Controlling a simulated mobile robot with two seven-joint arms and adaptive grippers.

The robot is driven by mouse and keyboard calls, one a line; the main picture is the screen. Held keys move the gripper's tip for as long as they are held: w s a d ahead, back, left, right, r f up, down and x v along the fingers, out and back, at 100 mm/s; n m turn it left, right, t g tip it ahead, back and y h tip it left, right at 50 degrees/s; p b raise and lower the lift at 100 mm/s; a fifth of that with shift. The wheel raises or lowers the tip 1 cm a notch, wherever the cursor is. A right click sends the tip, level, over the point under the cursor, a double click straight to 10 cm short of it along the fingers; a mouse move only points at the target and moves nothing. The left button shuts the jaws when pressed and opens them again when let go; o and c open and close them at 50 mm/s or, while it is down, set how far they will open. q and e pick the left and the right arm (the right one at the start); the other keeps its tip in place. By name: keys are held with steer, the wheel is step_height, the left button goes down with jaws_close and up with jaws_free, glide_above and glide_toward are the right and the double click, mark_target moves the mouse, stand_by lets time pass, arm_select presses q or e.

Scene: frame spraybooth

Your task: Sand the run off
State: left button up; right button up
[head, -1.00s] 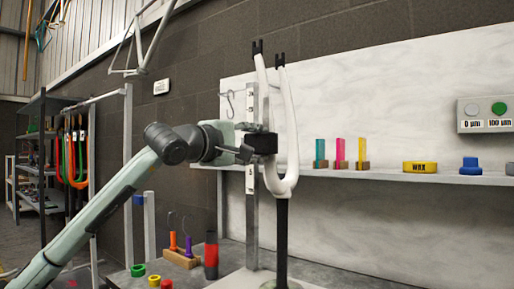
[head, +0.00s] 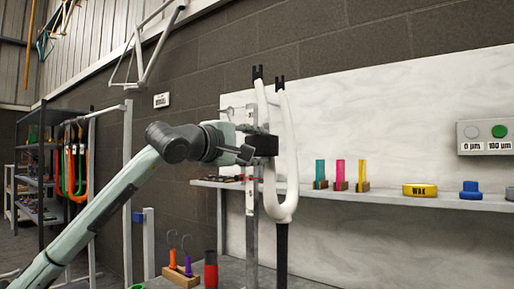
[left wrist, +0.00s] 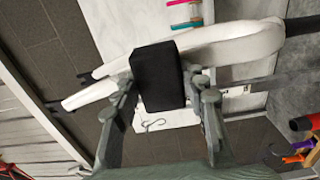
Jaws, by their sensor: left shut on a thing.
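A white bicycle fork (head: 287,200) stands upright with its two dark-tipped legs pointing up, on a black stem. My left gripper (head: 248,148) is shut on a black block (head: 265,145). The block is at the left leg of the fork, below the tips and above the crown. In the left wrist view the block (left wrist: 158,78) sits between the two fingers and overlaps the fork's white leg (left wrist: 95,72); whether it touches the paint cannot be told. No run shows on the visible paint; any under the block is hidden. My right gripper is not in view.
A grey upright post (head: 251,215) stands close left of the fork. Behind is a shelf (head: 390,197) with coloured upright pieces (head: 340,172), a yellow WAX tin (head: 420,190) and a blue item (head: 470,190). A hook holder (head: 180,277) and a red-black cylinder (head: 210,270) stand below.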

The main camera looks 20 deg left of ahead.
mark_target(266, 178)
arm_select(q)
steer(key=shift+r+p, duration=1.55)
steer(key=shift+r, duration=1.05)
steer(key=shift+r+p, duration=0.8)
steer(key=shift+r, duration=0.25)
steer(key=shift+w+d, duration=0.1)
steer(key=shift+f+b, duration=0.55)
steer(key=shift+f, duration=0.1)
steer(key=shift+f+b, duration=5.85)
steer(key=shift+f, duration=1)
steer(key=shift+s+r, duration=0.1)
steer(key=shift+s, duration=0.1)
